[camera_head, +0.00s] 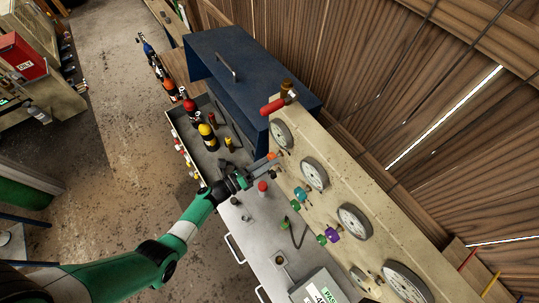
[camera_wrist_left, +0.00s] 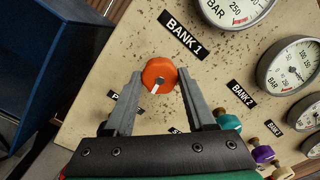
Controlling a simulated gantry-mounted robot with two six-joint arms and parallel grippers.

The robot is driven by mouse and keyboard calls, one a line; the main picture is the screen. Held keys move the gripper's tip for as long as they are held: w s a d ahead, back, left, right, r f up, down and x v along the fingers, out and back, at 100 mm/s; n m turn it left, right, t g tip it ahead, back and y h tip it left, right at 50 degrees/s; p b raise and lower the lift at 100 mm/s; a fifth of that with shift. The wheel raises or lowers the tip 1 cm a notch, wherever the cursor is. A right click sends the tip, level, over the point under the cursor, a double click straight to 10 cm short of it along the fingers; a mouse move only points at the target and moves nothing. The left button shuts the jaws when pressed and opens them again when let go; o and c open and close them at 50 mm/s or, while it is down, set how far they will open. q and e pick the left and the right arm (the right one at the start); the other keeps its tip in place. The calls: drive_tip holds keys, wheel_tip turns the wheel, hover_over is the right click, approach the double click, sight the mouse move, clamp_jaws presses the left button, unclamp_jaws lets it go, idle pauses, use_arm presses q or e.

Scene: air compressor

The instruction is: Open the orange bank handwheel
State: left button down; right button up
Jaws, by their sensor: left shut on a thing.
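The orange bank handwheel (camera_wrist_left: 159,73) is a round knob with a white mark on its lower face, below the BANK 1 label on the beige panel. It also shows in the head view (camera_head: 271,156), below the first gauge. My left gripper (camera_wrist_left: 159,76) has one finger on each side of the orange handwheel and is shut on it. In the head view my left gripper (camera_head: 264,168) reaches the panel from the left. My right gripper is in neither view.
The teal handwheel (camera_wrist_left: 229,123) and the purple handwheel (camera_wrist_left: 263,154) sit to the right, below more gauges. A dark blue cabinet (camera_head: 236,62) stands beside the panel. A tray (camera_head: 180,125) of bottles and a pale worktop (camera_head: 238,219) lie in front.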

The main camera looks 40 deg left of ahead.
use_arm(q)
drive_tip(key=n, duration=0.3)
drive_tip(key=shift+r+p, duration=0.3)
drive_tip(key=shift+p, duration=0.05)
drive_tip(key=shift+c, duration=1.7)
unclamp_jaws()
drive_tip(key=shift+f, duration=0.3)
drive_tip(key=s+a, duration=0.1)
drive_tip(key=s, duration=0.5)
drive_tip(key=shift+a, duration=0.1)
